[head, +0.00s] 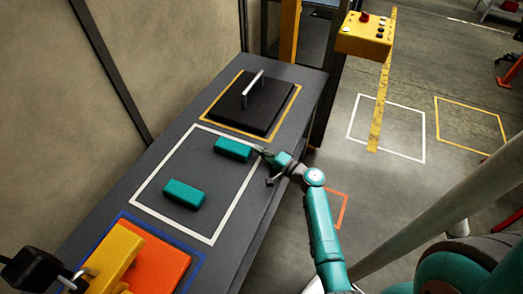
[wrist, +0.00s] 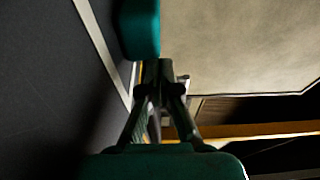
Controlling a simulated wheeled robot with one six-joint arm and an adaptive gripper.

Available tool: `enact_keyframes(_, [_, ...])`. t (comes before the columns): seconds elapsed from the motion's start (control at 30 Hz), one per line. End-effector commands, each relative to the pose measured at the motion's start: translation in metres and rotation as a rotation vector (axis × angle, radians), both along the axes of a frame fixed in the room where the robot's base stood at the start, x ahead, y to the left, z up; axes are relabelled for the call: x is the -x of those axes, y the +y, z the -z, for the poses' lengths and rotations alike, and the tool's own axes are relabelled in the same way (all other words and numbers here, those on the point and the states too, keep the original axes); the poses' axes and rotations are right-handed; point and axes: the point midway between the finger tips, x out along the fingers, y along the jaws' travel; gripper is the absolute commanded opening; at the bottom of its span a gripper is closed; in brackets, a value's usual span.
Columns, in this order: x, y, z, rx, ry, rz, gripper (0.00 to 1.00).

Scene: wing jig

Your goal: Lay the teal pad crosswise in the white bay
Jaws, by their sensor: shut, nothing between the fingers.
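Two teal pads lie inside the white-outlined bay (head: 145,187) on the dark bench top. The far teal pad (head: 233,149) lies near the bay's far end, and the near teal pad (head: 184,194) lies towards its near left side. Both have their long sides running across the bay. My gripper (head: 262,151) is at the right end of the far pad, its fingers together and empty. In the wrist view a teal pad (wrist: 139,28) shows just beyond my gripper's closed fingertips (wrist: 158,68). Whether the fingertips touch the pad I cannot tell.
A black plate with a silver handle (head: 246,105) sits in the yellow-outlined bay beyond. An orange block (head: 160,268) and a yellow one (head: 113,252) are in the blue-outlined bay nearer. A yellow control box (head: 365,38) stands past the bench. The bay's middle is clear.

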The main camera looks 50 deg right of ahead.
Motion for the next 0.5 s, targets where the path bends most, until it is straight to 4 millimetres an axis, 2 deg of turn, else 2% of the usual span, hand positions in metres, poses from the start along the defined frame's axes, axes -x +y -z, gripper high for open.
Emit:
enact_keyframes(0.17, [-0.002,0.003,0.000,0.000,0.000,-0.001,0.00])
enact_keyframes(0.4, [-0.019,0.026,0.000,0.000,0.000,-0.003,0.00])
enact_keyframes(0.5, [-0.022,0.030,0.000,0.000,0.000,-0.002,0.00])
